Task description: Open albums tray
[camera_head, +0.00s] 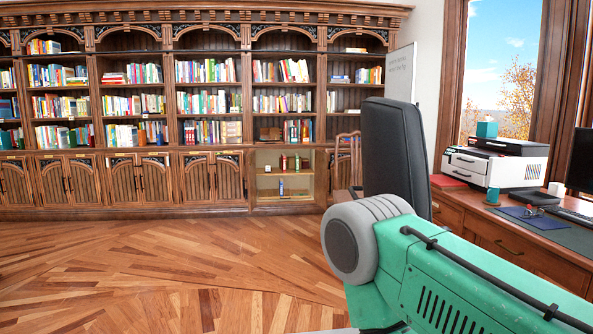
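I cannot pick out a tray marked for albums. A tall wooden bookcase (166,148) full of books covers the back wall, with closed arched doors along its base. One lower bay (284,190) is open and shows a few small items on its shelves. Neither of my grippers is in view. A large green and grey part of my own body fills the lower right and hides part of the desk and floor.
A wooden desk (497,238) on the right holds a white and black printer (495,168), a teal mug (492,196) and a dark blue folder (535,217). A wooden chair (346,160) and whiteboard (401,73) stand behind. The wooden floor (150,265) is clear in front of the bookcase.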

